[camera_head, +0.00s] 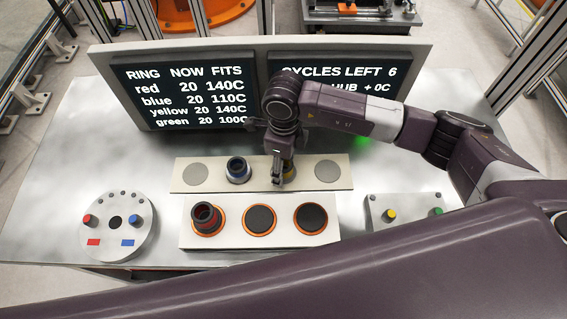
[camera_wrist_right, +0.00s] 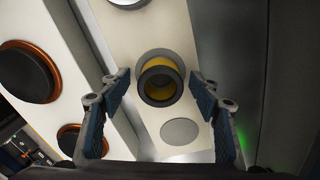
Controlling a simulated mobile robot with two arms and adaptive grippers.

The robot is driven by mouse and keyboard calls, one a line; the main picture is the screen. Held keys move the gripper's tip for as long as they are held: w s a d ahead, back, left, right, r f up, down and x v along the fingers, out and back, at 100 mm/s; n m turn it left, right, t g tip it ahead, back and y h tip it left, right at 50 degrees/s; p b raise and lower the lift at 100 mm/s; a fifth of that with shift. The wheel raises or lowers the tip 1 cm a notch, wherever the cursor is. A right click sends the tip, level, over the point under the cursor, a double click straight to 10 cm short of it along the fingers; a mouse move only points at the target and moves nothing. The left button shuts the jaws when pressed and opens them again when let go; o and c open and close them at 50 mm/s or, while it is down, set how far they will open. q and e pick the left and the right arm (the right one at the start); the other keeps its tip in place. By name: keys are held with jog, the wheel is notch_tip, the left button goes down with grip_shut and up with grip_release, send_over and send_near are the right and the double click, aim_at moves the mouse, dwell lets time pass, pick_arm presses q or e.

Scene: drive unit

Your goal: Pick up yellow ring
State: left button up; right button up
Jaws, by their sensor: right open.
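The yellow ring (camera_wrist_right: 160,62) has a dark grey rim and stands on the pale upper strip, seen from above in the right wrist view. In the head view the yellow ring (camera_head: 290,170) is mostly hidden behind my right gripper (camera_head: 279,178). My right gripper is open, with its two blue-padded fingers on either side of the ring in the wrist view. I see no finger touching the ring. My left gripper is not in view.
A blue ring (camera_head: 237,170) stands left of it on the same strip (camera_head: 212,186), with empty grey spots at both ends. A red ring (camera_head: 206,217) sits on the front block (camera_head: 232,234), beside two bare dark pads. A display board (camera_head: 258,56) stands behind. A button box (camera_head: 410,222) is right.

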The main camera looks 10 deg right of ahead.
jog(key=c, duration=1.4)
jog(key=shift+r+b, duration=1.65)
jog(key=shift+r, duration=9.85)
